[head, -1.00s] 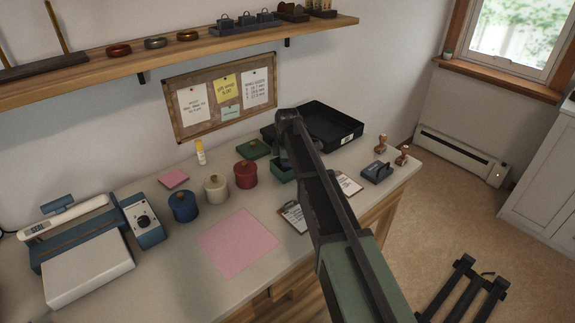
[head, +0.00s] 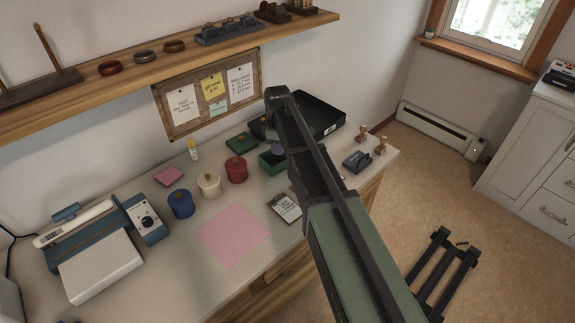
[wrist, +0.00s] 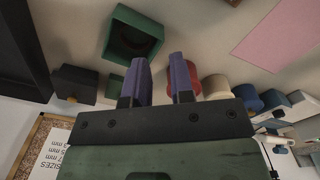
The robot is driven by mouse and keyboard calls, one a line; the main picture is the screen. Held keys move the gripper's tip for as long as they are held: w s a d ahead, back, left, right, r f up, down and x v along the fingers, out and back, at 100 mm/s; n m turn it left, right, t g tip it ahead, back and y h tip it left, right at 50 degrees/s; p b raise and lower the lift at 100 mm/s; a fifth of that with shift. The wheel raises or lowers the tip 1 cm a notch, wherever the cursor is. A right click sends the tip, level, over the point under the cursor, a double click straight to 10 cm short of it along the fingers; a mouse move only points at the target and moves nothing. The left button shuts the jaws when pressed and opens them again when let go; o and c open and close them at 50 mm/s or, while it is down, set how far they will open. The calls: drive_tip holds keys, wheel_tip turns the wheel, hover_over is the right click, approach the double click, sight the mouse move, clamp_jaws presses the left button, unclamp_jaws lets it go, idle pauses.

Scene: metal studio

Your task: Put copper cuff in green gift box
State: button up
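In the head view my arm partly hides the gripper and box.
A clipboard (head: 286,207), stamps and a sealer (head: 100,265) occupy the worktop. The pink sheet (head: 233,235) lies clear.

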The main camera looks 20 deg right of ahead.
drive_tip(key=s+m, duration=1.2)
drive_tip(key=s, duration=1.2)
drive_tip(key=shift+s+a, duration=0.2)
drive_tip(key=shift+s, duration=0.15)
